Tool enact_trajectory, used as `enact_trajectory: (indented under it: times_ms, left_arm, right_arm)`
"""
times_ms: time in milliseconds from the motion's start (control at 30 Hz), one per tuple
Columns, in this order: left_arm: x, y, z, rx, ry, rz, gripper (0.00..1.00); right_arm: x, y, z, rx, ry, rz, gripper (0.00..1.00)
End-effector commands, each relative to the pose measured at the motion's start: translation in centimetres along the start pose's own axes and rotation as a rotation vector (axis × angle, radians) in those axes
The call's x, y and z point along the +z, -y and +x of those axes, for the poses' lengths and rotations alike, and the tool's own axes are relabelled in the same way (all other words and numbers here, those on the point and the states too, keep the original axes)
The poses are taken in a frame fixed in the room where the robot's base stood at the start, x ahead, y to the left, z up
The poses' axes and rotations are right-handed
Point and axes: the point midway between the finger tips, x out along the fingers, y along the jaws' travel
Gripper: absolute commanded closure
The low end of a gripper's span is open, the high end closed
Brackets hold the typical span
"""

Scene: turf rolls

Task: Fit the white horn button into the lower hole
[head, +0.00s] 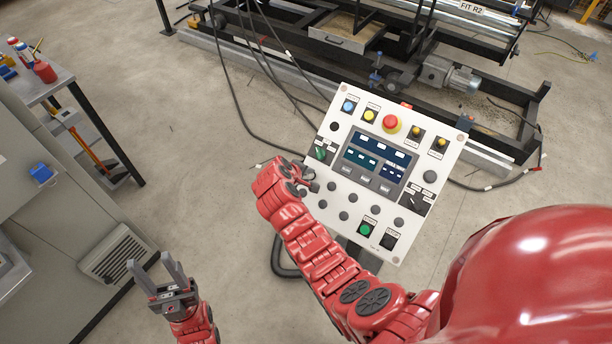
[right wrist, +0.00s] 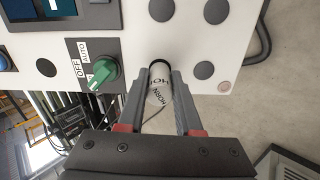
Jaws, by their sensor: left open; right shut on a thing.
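The white horn button (right wrist: 158,97), a small cylinder with dark lettering, is between the fingers of my right gripper (right wrist: 160,85) in the right wrist view. Its far end meets a dark ring at the face of the white control panel (right wrist: 130,48); I cannot tell whether this ring is the lower hole's rim or how deep the button sits. In the head view my right gripper (head: 308,188) is at the left edge of the panel (head: 408,236), below the green selector switch (head: 320,153), and the button is hidden. My left gripper (head: 160,275) is open and empty, away from the panel.
The green selector (right wrist: 103,75) stands close beside the fingers in the right wrist view. Dark grey round discs (right wrist: 205,70) lie on the panel's other side. A black-framed machine (head: 440,75) stands behind the panel. A tool cart (head: 60,92) and grey cabinet (head: 60,225) are at left.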

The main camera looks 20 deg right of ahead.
Motion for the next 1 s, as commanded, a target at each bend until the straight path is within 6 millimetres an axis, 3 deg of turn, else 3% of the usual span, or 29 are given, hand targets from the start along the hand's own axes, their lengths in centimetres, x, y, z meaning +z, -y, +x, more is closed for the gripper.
enact_trajectory:
  times_ms: [767,800,1000]
  left_arm:
    - [0.2,-0.1,-1.2,0.0,0.0,0.0,0.5]
    - [0.2,-0.1,-1.1,0.0,0.0,0.0,0.5]
    - [0.2,-0.1,-1.1,0.0,0.0,0.0,0.5]
  right_arm:
    - [0.1,0.1,2.1,-0.001,0.002,-0.001,1.0]
    - [0.1,0.1,2.1,-0.001,0.001,-0.001,0.63]
    - [0.1,0.0,2.0,0.0,0.001,0.0,0.31]
